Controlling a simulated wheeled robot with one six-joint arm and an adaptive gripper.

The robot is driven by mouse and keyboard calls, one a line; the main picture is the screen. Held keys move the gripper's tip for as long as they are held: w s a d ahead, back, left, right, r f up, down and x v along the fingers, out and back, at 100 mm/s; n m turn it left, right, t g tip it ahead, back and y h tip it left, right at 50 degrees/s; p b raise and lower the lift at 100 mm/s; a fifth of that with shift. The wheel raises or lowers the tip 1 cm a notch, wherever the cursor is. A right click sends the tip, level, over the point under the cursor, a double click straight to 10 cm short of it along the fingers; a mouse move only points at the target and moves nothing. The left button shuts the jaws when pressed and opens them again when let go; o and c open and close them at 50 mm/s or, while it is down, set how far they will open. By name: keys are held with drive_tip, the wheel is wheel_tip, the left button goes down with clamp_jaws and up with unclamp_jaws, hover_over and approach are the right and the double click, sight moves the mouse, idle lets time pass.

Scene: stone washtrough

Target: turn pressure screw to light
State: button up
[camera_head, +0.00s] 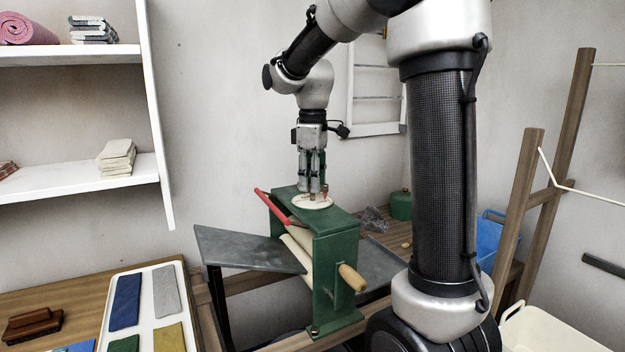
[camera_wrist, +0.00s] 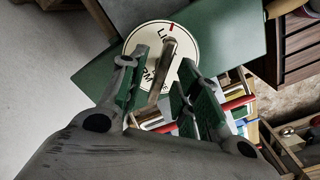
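The green wringer (camera_head: 335,250) stands on the bench with a pale round dial (camera_head: 301,203) on its top. In the wrist view the dial (camera_wrist: 133,46) shows black lettering, partly hidden, starting "LI" near a red mark (camera_wrist: 172,27). The pressure screw's brownish bar handle (camera_wrist: 168,62) lies across the dial, its far end close to the red mark. My gripper (camera_head: 314,190) points down just above the dial. In the wrist view its fingers (camera_wrist: 164,62) stand open on either side of the bar, with gaps visible.
The wringer has a red lever (camera_head: 272,207) and a wooden crank handle (camera_head: 352,278). A grey board (camera_head: 245,248) extends left. A tray (camera_head: 144,308) of coloured cloths lies at lower left. A wooden rack (camera_head: 520,205) and blue basket (camera_head: 489,238) stand right.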

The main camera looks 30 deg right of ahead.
wheel_tip(320, 180, up, 12)
idle(0.5)
idle(0.4)
wheel_tip(320, 180, down, 4)
drive_tip(key=m, duration=0.3)
drive_tip(key=shift+f+m+t, duration=0.1)
drive_tip(key=shift+m+t, duration=0.2)
drive_tip(key=s+f+m+t, duration=0.2)
drive_tip(key=s+f, duration=0.2)
drive_tip(key=s, duration=0.7)
drive_tip(key=s+f+m+t, duration=0.1)
drive_tip(key=s+f+m, duration=0.2)
drive_tip(key=s, duration=0.9)
drive_tip(key=shift+d+f+t, duration=0.4)
drive_tip(key=shift+f, duration=0.5)
